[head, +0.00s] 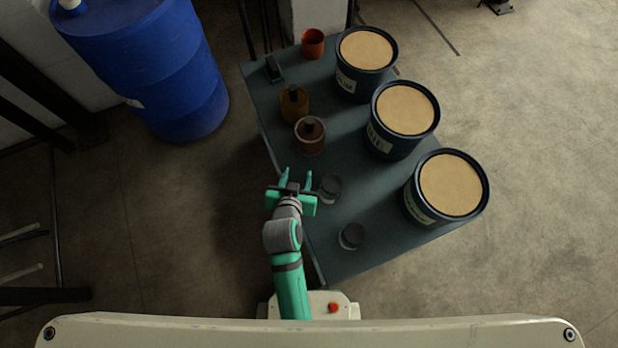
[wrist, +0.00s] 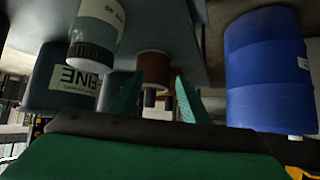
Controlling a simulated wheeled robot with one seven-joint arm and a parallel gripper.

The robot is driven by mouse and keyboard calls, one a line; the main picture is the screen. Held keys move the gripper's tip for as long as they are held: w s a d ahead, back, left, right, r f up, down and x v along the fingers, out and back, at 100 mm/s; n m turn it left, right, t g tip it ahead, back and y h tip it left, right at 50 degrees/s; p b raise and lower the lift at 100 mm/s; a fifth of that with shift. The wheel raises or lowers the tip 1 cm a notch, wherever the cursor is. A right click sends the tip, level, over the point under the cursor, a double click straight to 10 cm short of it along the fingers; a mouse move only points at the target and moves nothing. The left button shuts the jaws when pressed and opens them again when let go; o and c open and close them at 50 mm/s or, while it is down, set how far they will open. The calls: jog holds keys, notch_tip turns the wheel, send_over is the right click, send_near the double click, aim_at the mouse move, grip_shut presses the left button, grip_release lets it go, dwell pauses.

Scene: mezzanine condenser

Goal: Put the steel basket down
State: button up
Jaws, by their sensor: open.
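No steel basket shows in either view. My gripper (head: 297,180) is open and empty at the left edge of the dark table (head: 345,265), and its two green fingers (wrist: 155,95) also show apart in the wrist view. A clear jar (head: 330,188) stands just right of the fingers, apart from them as far as I can see. A brown jar (head: 310,136) stands beyond the fingertips. In the upside-down wrist view, the brown jar (wrist: 155,66) shows between the fingers, at a distance, and a clear jar with a black lid (wrist: 97,30) shows at upper left.
Three dark drums with tan tops (head: 366,50) (head: 405,108) (head: 450,183) line the table's right side. An amber jar (head: 294,104), a red cup (head: 313,43) and a dark-lidded jar (head: 352,236) also stand there. A blue barrel (head: 150,70) stands left; floor between is clear.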

jog(key=s+d+r+t, duration=0.1)
jog(key=s+r, duration=0.2)
jog(key=s, duration=0.4)
jog(key=s+d+r+n+t, duration=0.1)
jog(key=s+r+t, duration=0.1)
jog(key=s+r, duration=0.2)
jog(key=s+d+r+t+y, duration=0.1)
jog(key=s+r, duration=0.3)
jog(key=s, duration=0.7)
jog(key=shift+d+r+n+t, duration=0.15)
jog(key=shift+d+n+t, duration=0.15)
jog(key=shift+n+t, duration=0.15)
